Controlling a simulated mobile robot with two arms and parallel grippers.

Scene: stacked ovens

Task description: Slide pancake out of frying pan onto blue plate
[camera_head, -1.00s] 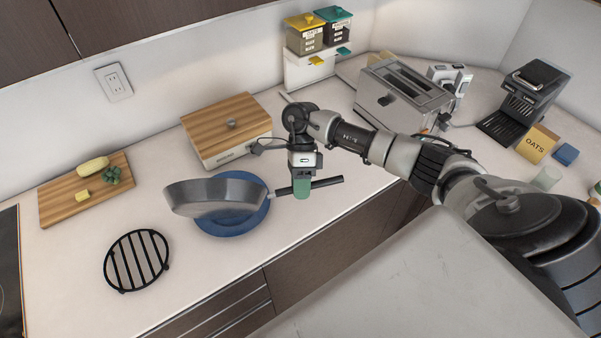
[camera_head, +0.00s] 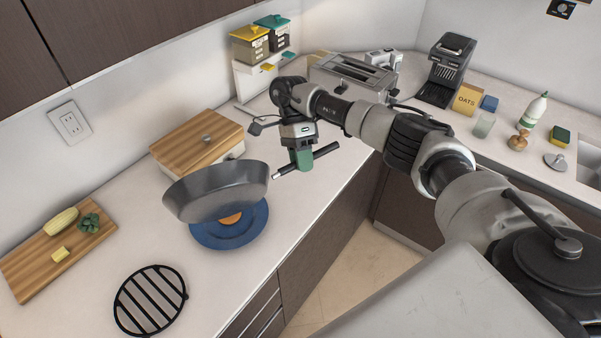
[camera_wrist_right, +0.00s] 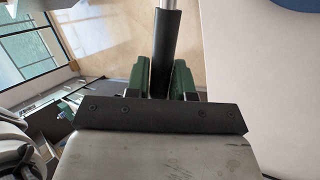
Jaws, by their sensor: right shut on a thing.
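The dark grey frying pan (camera_head: 215,192) is steeply tilted above the blue plate (camera_head: 238,241), its underside and outer wall toward me. A small orange-brown part of the pancake (camera_head: 231,218) shows just below the pan's lower edge, over the plate's middle. The rest of the pancake is hidden by the pan, and I cannot tell whether it still touches the pan. My right gripper (camera_head: 302,160) is shut on the pan's black handle (camera_head: 325,150). The handle also shows between the green fingers in the right wrist view (camera_wrist_right: 166,55). My left gripper is not in view.
A black trivet (camera_head: 150,300) lies in front of the plate. A cutting board (camera_head: 30,262) with food is at the left, and a wooden-topped box (camera_head: 197,140) stands behind the pan. The counter's front edge runs close to the plate's right.

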